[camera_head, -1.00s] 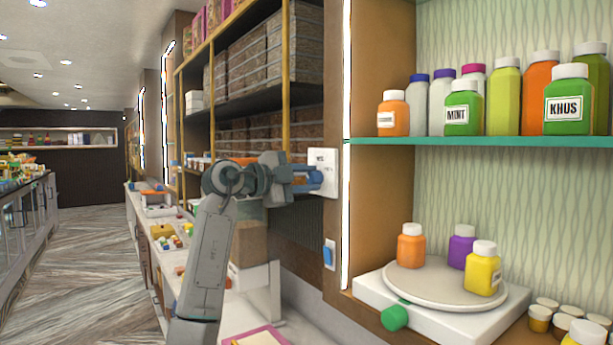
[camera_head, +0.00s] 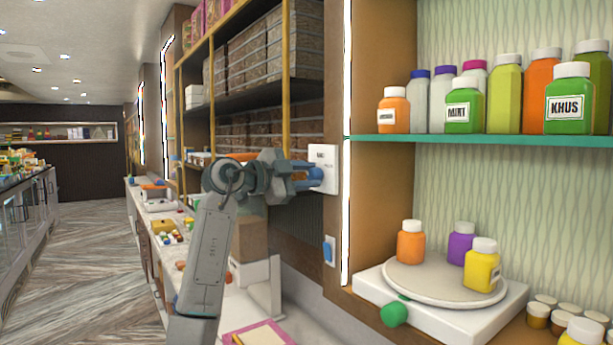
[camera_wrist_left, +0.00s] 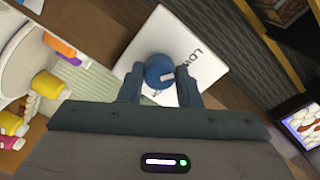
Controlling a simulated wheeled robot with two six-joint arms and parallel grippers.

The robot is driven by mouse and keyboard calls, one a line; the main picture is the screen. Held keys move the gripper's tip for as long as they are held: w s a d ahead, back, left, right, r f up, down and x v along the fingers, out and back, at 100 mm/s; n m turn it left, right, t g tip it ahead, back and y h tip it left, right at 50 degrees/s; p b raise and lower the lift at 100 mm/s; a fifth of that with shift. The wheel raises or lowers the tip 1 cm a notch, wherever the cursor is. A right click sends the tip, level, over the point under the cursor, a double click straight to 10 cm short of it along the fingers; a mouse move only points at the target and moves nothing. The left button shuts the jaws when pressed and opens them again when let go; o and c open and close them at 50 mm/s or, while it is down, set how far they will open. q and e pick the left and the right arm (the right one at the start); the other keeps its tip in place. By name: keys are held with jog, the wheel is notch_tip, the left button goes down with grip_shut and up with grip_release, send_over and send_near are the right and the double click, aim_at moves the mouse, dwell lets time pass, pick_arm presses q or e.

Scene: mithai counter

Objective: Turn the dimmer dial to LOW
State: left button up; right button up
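The dimmer dial (camera_wrist_left: 160,71) is a round blue knob with a white mark on its right part. It sits on a white wall plate (camera_wrist_left: 213,66), with LOW printed to the right of the dial in the left wrist view and another label mostly hidden below it. In the head view the plate (camera_head: 323,154) is on the wall left of the lit shelf, and the dial (camera_head: 316,175) is partly hidden. My left gripper (camera_wrist_left: 160,82) is at the dial with its fingers apart, one on each side; firm contact cannot be told. My right gripper is out of view.
A blue rocker switch (camera_head: 329,251) sits lower on the same wall. To the right, a shelf (camera_head: 480,141) holds several bottles, above a round turntable (camera_head: 445,285) with a green knob (camera_head: 394,314). A counter with small items runs along the left.

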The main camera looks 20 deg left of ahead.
pick_arm(q)
jog(key=o, duration=0.4)
jog(key=shift+a, duration=0.1)
jog(key=shift+s+a+f+b, duration=0.15)
jog(key=shift+s+a+b, duration=0.05)
jog(key=shift+s+b, duration=0.2)
jog(key=b+v, duration=0.5)
jog(key=v, duration=0.4)
jog(key=shift+s+a, duration=0.25)
jog(key=shift+s, duration=0.05)
